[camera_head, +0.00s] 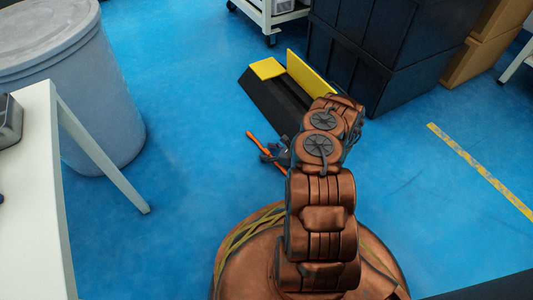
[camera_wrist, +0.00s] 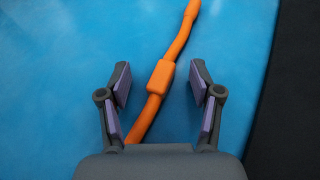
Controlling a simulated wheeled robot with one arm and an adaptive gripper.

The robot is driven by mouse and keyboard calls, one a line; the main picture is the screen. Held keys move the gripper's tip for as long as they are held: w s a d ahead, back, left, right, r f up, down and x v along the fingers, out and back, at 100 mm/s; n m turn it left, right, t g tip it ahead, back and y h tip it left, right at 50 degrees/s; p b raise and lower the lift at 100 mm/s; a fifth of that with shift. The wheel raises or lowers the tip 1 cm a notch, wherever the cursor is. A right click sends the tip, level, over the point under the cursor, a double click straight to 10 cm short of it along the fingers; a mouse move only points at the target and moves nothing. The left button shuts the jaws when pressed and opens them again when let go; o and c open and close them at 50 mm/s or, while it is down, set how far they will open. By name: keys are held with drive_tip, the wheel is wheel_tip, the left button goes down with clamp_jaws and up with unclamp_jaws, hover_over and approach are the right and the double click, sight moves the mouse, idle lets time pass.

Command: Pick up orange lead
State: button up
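The orange lead (camera_wrist: 177,42) lies on the blue floor in the wrist view. It runs from the top centre down to the left and has a thicker block in its middle. My gripper (camera_wrist: 163,83) is open above it, with the block between its two purple-padded fingers and apart from both. The lower end of the lead is hidden behind my gripper's body. In the head view a part of the orange lead (camera_head: 256,142) shows on the floor beside my gripper (camera_head: 272,154), just left of my arm.
A black ramp-like block (camera_head: 270,104) with yellow plates stands behind the lead. Black crates (camera_head: 372,52) and cardboard boxes (camera_head: 482,58) stand at the back right. A grey bin (camera_head: 98,105) and white table (camera_head: 30,190) are at left. Blue floor is free between them.

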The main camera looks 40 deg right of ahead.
sight(269, 152)
clamp_jaws()
idle(0.3)
wheel_tip(269, 152, up, 10)
drive_tip(key=p, duration=0.4)
drive_tip(key=shift+p, duration=0.4)
drive_tip(key=shift+r, duration=0.1)
